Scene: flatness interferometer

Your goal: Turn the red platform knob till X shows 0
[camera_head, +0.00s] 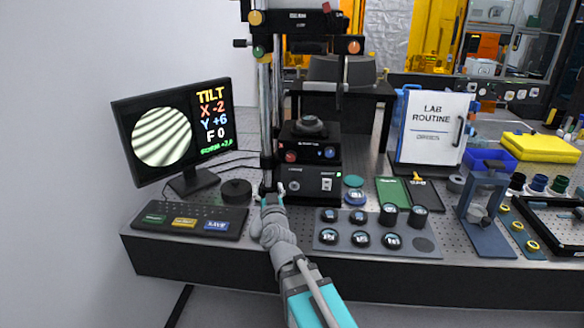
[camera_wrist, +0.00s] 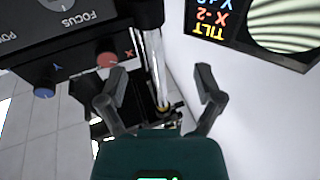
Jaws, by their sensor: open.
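The red platform knob (camera_head: 291,156) is on the black stage's front, left of a blue knob (camera_head: 330,153). In the wrist view the red knob (camera_wrist: 107,59) is marked X and the blue knob (camera_wrist: 44,88) is marked Y. The monitor (camera_head: 172,132) reads TILT, X -2, Y +6, F 0 beside a striped fringe disc. My gripper (camera_head: 272,190) is low in front of the instrument's left side. In the wrist view my gripper (camera_wrist: 161,72) is open and empty; the red knob lies by the left fingertip, outside the gap. I cannot tell whether they touch.
A bright metal column (camera_wrist: 156,65) shows between my fingers. The black lower unit (camera_head: 310,184) is beneath the stage. A keyboard (camera_head: 190,220) and black round puck (camera_head: 236,191) lie left; a grey tray (camera_head: 375,235) of several lenses lies right.

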